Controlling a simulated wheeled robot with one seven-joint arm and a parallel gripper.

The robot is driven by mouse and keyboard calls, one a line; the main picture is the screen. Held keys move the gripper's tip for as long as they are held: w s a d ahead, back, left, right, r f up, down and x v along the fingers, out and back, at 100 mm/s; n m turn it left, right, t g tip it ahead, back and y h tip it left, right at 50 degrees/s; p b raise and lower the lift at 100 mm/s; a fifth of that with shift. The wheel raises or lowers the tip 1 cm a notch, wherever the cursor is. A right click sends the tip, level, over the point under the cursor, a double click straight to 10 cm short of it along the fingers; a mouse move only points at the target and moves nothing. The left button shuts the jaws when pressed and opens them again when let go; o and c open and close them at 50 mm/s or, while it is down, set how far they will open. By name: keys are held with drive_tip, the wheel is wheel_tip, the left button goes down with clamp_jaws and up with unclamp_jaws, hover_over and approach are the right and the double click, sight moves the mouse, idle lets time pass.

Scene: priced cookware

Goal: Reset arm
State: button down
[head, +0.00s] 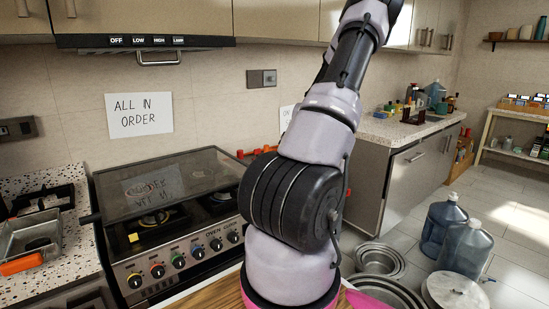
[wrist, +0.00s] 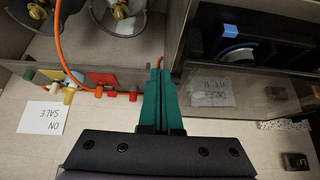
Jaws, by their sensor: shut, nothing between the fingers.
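My arm rises across the middle of the head view, and its end leaves the top of that picture. In the wrist view my gripper (wrist: 161,72) shows two green fingers lying side by side. They are shut with nothing between them. Beyond the fingertips is an orange hose (wrist: 66,60) that runs along a cabinet, with several coloured valves (wrist: 70,88) near the wall. The gripper looks apart from these things, though the gap at the fingertips is hard to judge.
A stove (head: 165,215) with a glass lid stands left of my arm. A metal tray (head: 32,238) sits on the left counter. Steel pots (head: 378,262) and blue water jugs (head: 443,222) stand on the floor at right. A speckled counter (head: 405,128) stands behind. Open floor lies at far right.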

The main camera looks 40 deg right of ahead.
drive_tip(key=s+a+r+m+g+h, duration=0.1)
drive_tip(key=s+a+r, duration=0.1)
drive_tip(key=a+r, duration=0.9)
drive_tip(key=s+a+r+g, duration=0.1)
drive_tip(key=s+a+r, duration=0.2)
drive_tip(key=a+r, duration=0.8)
drive_tip(key=s+a+r+m+t+y, duration=0.1)
drive_tip(key=s+a+r, duration=0.3)
drive_tip(key=s+a, duration=0.4)
drive_tip(key=s+a+r+m+t+y, duration=0.1)
drive_tip(key=s+a+r, duration=0.3)
drive_tip(key=s+a, duration=0.4)
drive_tip(key=shift+s+a+r+m+y, duration=0.3)
drive_tip(key=shift+a+m+y, duration=0.25)
drive_tip(key=shift+a, duration=0.35)
